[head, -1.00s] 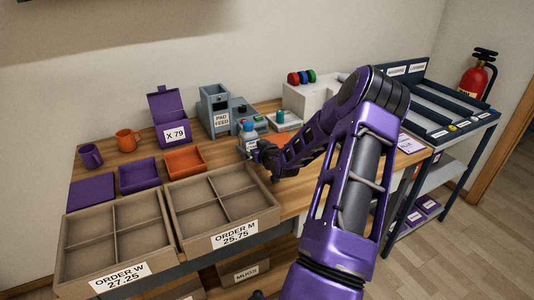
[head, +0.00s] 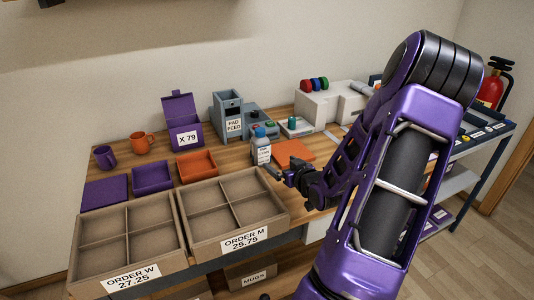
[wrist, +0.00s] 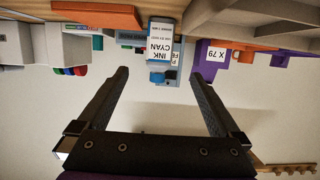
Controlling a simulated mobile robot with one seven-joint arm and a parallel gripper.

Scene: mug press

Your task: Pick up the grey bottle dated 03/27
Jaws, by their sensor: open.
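A grey bottle with a blue cap (head: 261,150) stands upright on the workbench, right of the pad feed machine. In the wrist view, which looks upside down, its label (wrist: 163,45) reads "INK CYAN"; the smaller print, including any date, is too small to read. My gripper (head: 276,172) is open and empty, just in front and to the right of the bottle in the head view. In the wrist view the bottle lies ahead, in line with the gap between the two fingers (wrist: 160,72). They do not appear to touch it.
The order M box (head: 232,210) sits close by, front left. An orange flat piece (head: 293,153) lies right of the bottle. The pad feed machine (head: 230,108) and a purple box marked X 79 (head: 184,120) stand behind and left.

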